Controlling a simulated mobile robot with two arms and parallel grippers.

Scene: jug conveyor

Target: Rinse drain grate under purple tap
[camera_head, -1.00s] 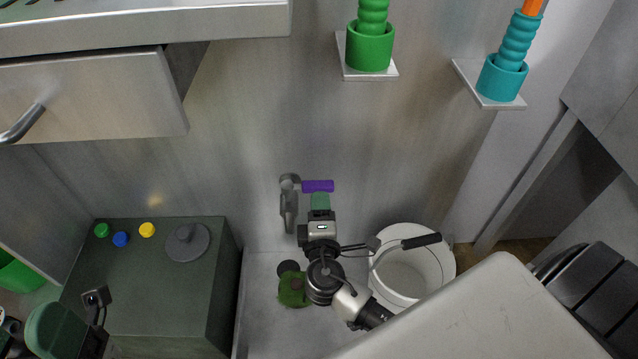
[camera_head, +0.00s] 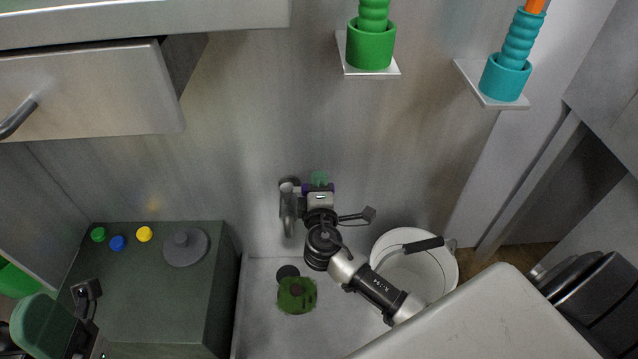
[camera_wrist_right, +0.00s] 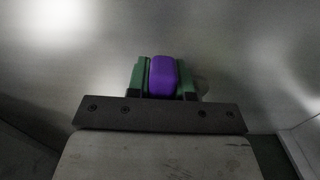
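The purple tap handle (camera_wrist_right: 163,76) sits between the green fingers of my right gripper (camera_wrist_right: 164,80) in the right wrist view, with almost no gap at either side. In the head view my right gripper (camera_head: 319,183) covers most of the handle. The grey tap spout (camera_head: 289,215) hangs from the wall just left of it. A mossy green disc, apparently the drain grate (camera_head: 297,295), lies on the basin floor below the spout, beside a dark round drain hole (camera_head: 287,272). Part of my left gripper (camera_head: 50,325) shows at lower left; its fingertips are unclear.
A white bucket (camera_head: 447,272) with a black-gripped handle stands right of the tap, close to my right arm. A dark block (camera_head: 140,285) with coloured buttons and a grey knob (camera_head: 186,246) stands at left. Green (camera_head: 371,45) and teal (camera_head: 506,78) holders sit on wall shelves above.

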